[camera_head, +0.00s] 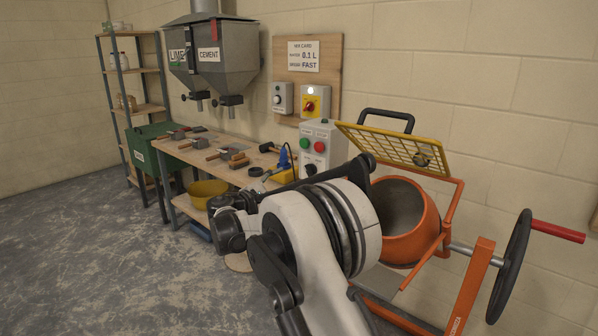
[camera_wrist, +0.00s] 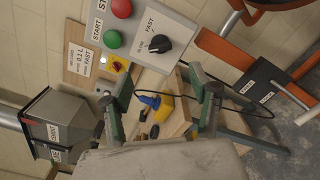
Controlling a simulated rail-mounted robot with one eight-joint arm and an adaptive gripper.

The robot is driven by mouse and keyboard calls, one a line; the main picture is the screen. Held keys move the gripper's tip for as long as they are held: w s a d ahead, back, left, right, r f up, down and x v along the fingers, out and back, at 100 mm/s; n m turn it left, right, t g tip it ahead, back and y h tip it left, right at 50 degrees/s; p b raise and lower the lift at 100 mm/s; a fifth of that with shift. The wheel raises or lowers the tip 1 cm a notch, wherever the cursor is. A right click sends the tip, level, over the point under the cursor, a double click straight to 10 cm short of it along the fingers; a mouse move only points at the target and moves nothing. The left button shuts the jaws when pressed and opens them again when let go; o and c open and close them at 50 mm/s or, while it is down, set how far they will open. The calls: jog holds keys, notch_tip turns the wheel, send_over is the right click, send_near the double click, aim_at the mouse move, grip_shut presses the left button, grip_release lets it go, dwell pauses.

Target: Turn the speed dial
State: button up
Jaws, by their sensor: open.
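The speed dial (camera_wrist: 160,44) is a black knob on a grey control box (camera_wrist: 178,20) in the wrist view. A FAST label sits above it, and a small light mark shows on its left side. A green START button (camera_wrist: 112,39) and a red button (camera_wrist: 121,9) are beside it. My gripper (camera_wrist: 162,98) is open and empty, its two fingers spread below the dial in the picture and apart from it. In the head view the control box (camera_head: 334,138) is on the wall side, partly hidden behind my arm, which also hides my fingertips.
The mix card (camera_head: 303,56) reads 0.1 L and FAST. The orange mixer (camera_head: 425,232) with its raised yellow grate (camera_head: 395,146) stands right of the box. The workbench (camera_head: 205,156) holds tools and a yellow-and-blue tool (camera_wrist: 161,106). Hoppers (camera_head: 225,66) hang at the left.

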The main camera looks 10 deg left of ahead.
aim_at(307, 172)
jog(key=x, duration=1.3)
jog(key=shift+w+d+b, duration=0.25)
jog(key=shift+w+b, duration=0.1)
jog(key=c, duration=1.2)
